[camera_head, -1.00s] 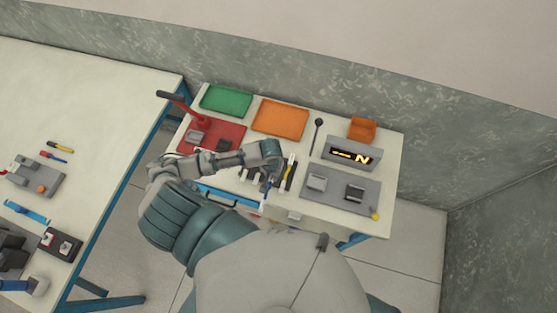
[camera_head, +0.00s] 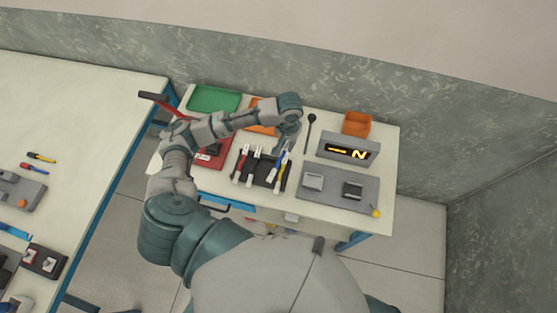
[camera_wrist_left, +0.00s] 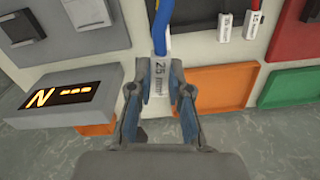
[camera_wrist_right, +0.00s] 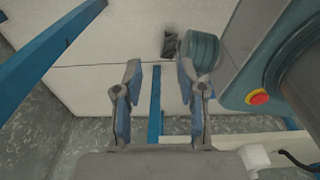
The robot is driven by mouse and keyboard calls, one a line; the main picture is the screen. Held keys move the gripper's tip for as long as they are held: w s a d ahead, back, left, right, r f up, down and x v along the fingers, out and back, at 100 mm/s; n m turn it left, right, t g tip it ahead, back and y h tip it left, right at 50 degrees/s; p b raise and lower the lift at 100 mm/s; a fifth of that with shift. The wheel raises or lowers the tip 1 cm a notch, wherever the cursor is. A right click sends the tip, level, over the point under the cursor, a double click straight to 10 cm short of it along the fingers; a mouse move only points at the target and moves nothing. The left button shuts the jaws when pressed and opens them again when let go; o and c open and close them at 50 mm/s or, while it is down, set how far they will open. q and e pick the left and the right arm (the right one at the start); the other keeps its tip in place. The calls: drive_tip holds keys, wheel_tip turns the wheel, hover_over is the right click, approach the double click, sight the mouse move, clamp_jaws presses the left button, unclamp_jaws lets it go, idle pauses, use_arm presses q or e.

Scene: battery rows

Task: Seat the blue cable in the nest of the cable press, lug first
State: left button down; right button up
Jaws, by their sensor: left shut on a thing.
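My left gripper (camera_wrist_left: 160,100) is shut on the white tag (camera_wrist_left: 159,78), marked 25 mm, of the blue cable (camera_wrist_left: 163,25). The cable runs up out of the left wrist view; its lug cannot be made out. In the head view my left gripper (camera_head: 287,140) is over the back half of the bench, above the row of cables and tools. The red press (camera_head: 213,158) stands left of it, its red lever (camera_head: 157,101) sticking out; my left arm partly hides it, and its nest cannot be made out. My right gripper (camera_wrist_right: 158,90) is open and empty.
Green (camera_head: 214,99) and orange trays (camera_head: 262,104) lie at the back. A display box (camera_head: 348,149) and grey plate (camera_head: 338,188) with two blocks stand at right, a small orange bin (camera_head: 357,123) behind. A second table (camera_head: 90,110) stands left.

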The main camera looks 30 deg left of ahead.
use_arm(q)
drive_tip(key=a+f+m+p, duration=0.1)
drive_tip(key=a+m, duration=0.2)
drive_tip(key=a, duration=0.2)
drive_tip(key=s+a+f+m+p, duration=0.1)
drive_tip(key=a+f+m, duration=0.1)
drive_tip(key=a, duration=0.4)
drive_tip(key=a+f+m+p, duration=0.2)
drive_tip(key=a+m, duration=0.1)
drive_tip(key=a, duration=0.2)
drive_tip(key=shift+s+a+m, duration=0.3)
drive_tip(key=shift+s+m, duration=0.1)
drive_tip(key=s+a+m+p, duration=0.1)
drive_tip(key=s+a+m, duration=0.1)
drive_tip(key=a, duration=0.2)
drive_tip(key=s+a+f+m+p, duration=0.1)
drive_tip(key=s+a+m, duration=0.1)
drive_tip(key=a, duration=0.3)
drive_tip(key=s+a+f+m+p, duration=0.1)
drive_tip(key=s+a+m, duration=0.1)
drive_tip(key=a, duration=0.3)
drive_tip(key=shift+s+a+f+m, duration=0.15)
drive_tip(key=shift+a+m, duration=0.1)
drive_tip(key=shift+m, duration=0.15)
drive_tip(key=shift+a, duration=0.1)
drive_tip(key=shift+d+r, duration=0.2)
use_arm(e)
wheel_tip(320, 180, up, 7)
drive_tip(key=a, duration=0.2)
drive_tip(key=shift+f, duration=0.15)
